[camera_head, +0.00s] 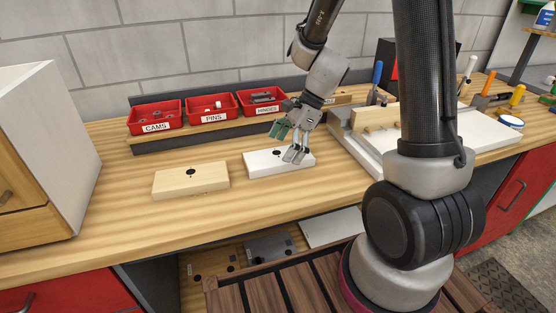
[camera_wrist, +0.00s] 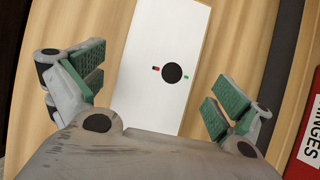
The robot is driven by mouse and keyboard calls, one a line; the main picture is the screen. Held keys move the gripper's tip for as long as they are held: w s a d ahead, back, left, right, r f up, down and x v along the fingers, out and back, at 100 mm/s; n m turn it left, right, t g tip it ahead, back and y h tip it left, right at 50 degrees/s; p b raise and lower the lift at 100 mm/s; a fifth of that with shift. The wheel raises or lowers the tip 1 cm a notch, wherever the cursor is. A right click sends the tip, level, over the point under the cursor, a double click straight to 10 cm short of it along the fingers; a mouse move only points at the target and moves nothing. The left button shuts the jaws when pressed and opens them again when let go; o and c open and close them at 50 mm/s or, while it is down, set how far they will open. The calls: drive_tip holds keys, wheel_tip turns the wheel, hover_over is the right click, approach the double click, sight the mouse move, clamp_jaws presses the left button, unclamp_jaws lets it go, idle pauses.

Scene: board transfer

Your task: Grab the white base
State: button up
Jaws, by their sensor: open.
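The white base (camera_head: 265,163) is a flat white block lying on the wooden workbench, right of a similar light-wood block (camera_head: 190,181). In the wrist view the white base (camera_wrist: 163,50) shows a black round hole with a small red mark and a small green mark beside it. My gripper (camera_head: 288,143) is over the right part of the white base, and its fingers hide some of it.
Red bins labelled CAMS (camera_head: 155,128), PINS (camera_head: 213,117) and HINGES (camera_head: 267,109) stand behind the blocks. A white board assembly (camera_head: 372,150) is at the right. The bench front is clear.

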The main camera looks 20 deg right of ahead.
drive_tip(key=shift+x, duration=1)
drive_tip(key=shift+c, duration=0.4)
drive_tip(key=c, duration=1.1)
